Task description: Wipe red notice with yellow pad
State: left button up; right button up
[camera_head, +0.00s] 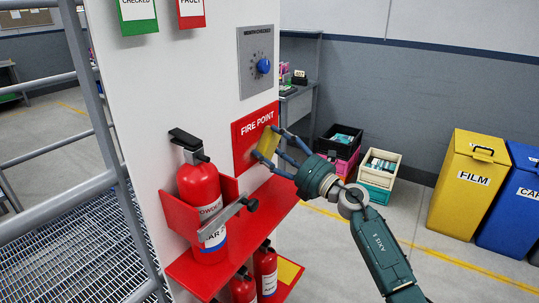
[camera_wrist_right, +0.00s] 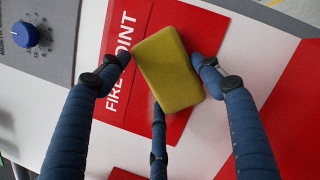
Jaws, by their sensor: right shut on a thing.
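The red notice (camera_head: 244,139) reads "FIRE POINT" and is fixed on the white panel, below a grey dial plate. The yellow pad (camera_head: 266,143) is in my right gripper (camera_head: 268,147), in front of the notice's right part. In the right wrist view the pad (camera_wrist_right: 168,68) sits between the blue fingers of my right gripper (camera_wrist_right: 165,80) and covers part of the red notice (camera_wrist_right: 118,75). I cannot tell whether the pad touches the notice. My left gripper is not in view.
A red shelf (camera_head: 235,236) juts from the panel below the notice, holding a red fire extinguisher (camera_head: 200,192). The grey plate with a blue knob (camera_head: 263,66) is above. Crates (camera_head: 378,168) and a yellow bin (camera_head: 468,183) stand behind on the right. Metal railing (camera_head: 60,205) is at left.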

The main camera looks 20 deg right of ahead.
aim_at(278, 140)
jog(key=shift+w+d+f+b, duration=0.1)
jog(key=shift+w+d+b, duration=0.5)
jog(key=shift+d, duration=0.2)
jog(key=shift+w+d+f+b, duration=0.1)
jog(key=shift+w+d+b, duration=0.7)
jog(key=shift+d+b, duration=0.25)
jog(key=shift+a+r+p, duration=0.25)
jog(key=shift+p, duration=0.25)
jog(key=shift+s+a+p, duration=0.75)
jog(key=shift+s+a, duration=0.1)
jog(key=shift+a, duration=0.1)
jog(key=shift+s+a+p, duration=0.6)
jog(key=shift+a+p, duration=0.1)
jog(key=shift+p, duration=0.2)
jog(key=shift+s+a+p, duration=0.45)
jog(key=shift+s+a, duration=0.1)
jog(key=shift+a, duration=0.2)
jog(key=shift+s+a+p, duration=0.35)
jog(key=shift+a+p, duration=0.15)
jog(key=shift+p, duration=0.05)
jog(key=shift+s+a+f+p, duration=0.1)
jog(key=shift+s+a+p, duration=0.7)
jog(key=shift+a, duration=0.25)
jog(key=shift+s+a+p, duration=0.55)
jog(key=shift+a, duration=0.1)
jog(key=shift+s+a+p, duration=0.4)
jog(key=shift+s+a, duration=0.3)
jog(key=shift+a, duration=0.15)
